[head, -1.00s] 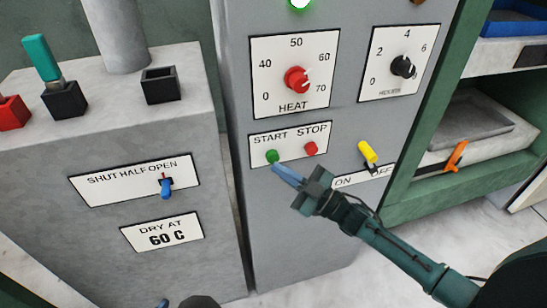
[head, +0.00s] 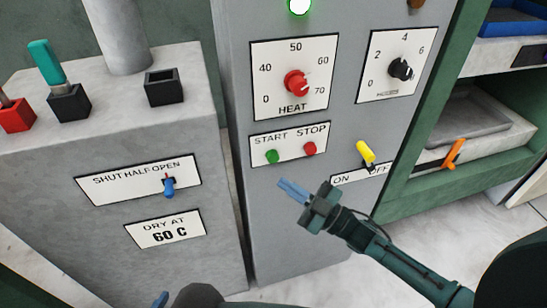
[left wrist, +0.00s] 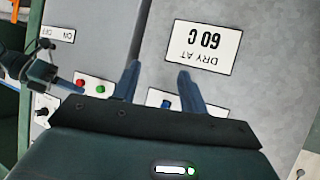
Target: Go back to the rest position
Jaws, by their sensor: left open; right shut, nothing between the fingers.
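My right gripper (head: 293,190) is shut and empty in the head view. Its blue fingertips are just below the START and STOP plate (head: 289,144), apart from the green start button (head: 272,157) and the red stop button (head: 310,149). My left gripper (left wrist: 157,75) is open in the left wrist view, with nothing between its two blue fingers. It faces the grey cabinet with the DRY AT 60 C label (left wrist: 202,47). In the head view only a small blue tip (head: 160,299) shows at the bottom edge.
The control panel carries a red HEAT knob (head: 296,83), a black dial knob (head: 401,69), a yellow ON/OFF lever (head: 365,153) and a lit green lamp (head: 300,5). A blue slide lever (head: 168,186) sits at the OPEN end. Green shelving (head: 400,203) stands at the right.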

